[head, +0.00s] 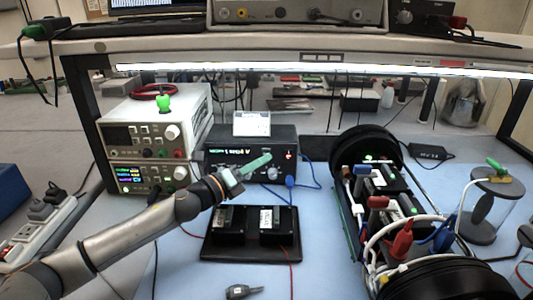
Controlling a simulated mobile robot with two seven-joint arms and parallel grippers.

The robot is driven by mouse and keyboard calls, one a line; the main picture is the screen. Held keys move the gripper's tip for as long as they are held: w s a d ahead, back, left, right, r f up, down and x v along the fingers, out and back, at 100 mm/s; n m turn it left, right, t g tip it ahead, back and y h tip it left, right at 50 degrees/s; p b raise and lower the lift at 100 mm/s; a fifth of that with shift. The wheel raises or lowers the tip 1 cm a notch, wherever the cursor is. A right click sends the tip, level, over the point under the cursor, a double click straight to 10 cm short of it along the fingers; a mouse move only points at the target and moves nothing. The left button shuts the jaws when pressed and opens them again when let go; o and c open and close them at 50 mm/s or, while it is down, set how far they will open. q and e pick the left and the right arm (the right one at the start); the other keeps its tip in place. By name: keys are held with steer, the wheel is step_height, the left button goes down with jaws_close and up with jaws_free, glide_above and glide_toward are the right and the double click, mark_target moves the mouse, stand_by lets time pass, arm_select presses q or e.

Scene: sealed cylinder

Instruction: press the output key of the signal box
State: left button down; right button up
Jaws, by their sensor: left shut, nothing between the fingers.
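My left gripper (268,157) is shut and empty. Its pale green fingers overlap the lower front of this box, pointing right and slightly up, left of the red light. I cannot tell whether the fingertips touch the front. They cover part of the panel, and the output key cannot be made out for certain. My right gripper is not in view.
Two stacked instruments (150,137) stand left of the box. A black tray (250,251) with two dark blocks lies in front. A large cylinder assembly (380,200) with cables fills the right. A lit shelf (300,58) spans above. Blue mat is bare at front left.

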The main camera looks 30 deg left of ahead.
arm_select(q)
steer(key=shift+w+a, duration=0.1)
steer(key=shift+w, duration=0.05)
stand_by(0.5)
steer(key=shift+w+a, duration=0.1)
steer(key=shift+w, duration=0.15)
steer(key=shift+w+a, duration=0.2)
steer(key=shift+w, duration=0.15)
stand_by(0.7)
steer(key=shift+s+d, duration=0.4)
steer(key=shift+s, duration=0.4)
steer(key=shift+s+d, duration=0.45)
steer(key=shift+s, duration=0.45)
steer(key=shift+s+d, duration=0.4)
steer(key=shift+s, duration=0.5)
steer(key=shift+s+d, duration=0.45)
steer(key=shift+s, duration=0.45)
